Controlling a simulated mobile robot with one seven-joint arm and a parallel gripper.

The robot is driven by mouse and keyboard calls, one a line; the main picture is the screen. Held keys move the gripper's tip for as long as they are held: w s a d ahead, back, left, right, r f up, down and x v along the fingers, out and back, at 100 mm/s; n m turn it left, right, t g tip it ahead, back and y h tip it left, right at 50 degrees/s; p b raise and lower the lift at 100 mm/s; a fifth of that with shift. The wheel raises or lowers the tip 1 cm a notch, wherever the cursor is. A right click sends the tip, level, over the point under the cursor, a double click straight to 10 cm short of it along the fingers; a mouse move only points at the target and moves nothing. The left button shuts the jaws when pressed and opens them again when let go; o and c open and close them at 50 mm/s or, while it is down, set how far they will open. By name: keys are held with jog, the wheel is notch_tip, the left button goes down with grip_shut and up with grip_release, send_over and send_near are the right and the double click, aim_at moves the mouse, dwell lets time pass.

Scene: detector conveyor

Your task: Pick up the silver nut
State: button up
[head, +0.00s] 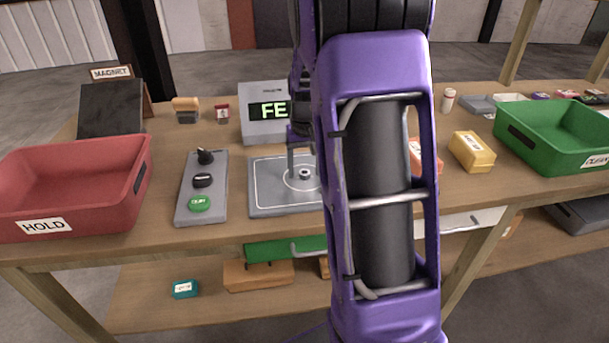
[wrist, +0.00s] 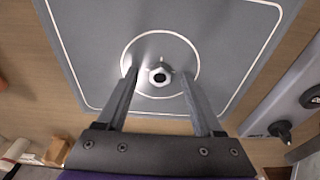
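The silver nut (wrist: 159,76) lies inside the white circle on the grey detector plate (wrist: 95,40), and it also shows in the head view (head: 304,174). My gripper (wrist: 160,80) is open, with one finger on each side of the nut in the wrist view. The fingers look apart from the nut, and I cannot tell how far above the plate their tips are. In the head view my purple arm hides the right part of the plate.
A display (head: 264,112) reading "FE" stands behind the plate. A button panel (head: 213,160) is to its left. A red HOLD bin (head: 125,200) stands at left, a green bin (head: 557,162) at right. A yellow block (head: 471,152) lies right of my arm.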

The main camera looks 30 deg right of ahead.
grip_shut()
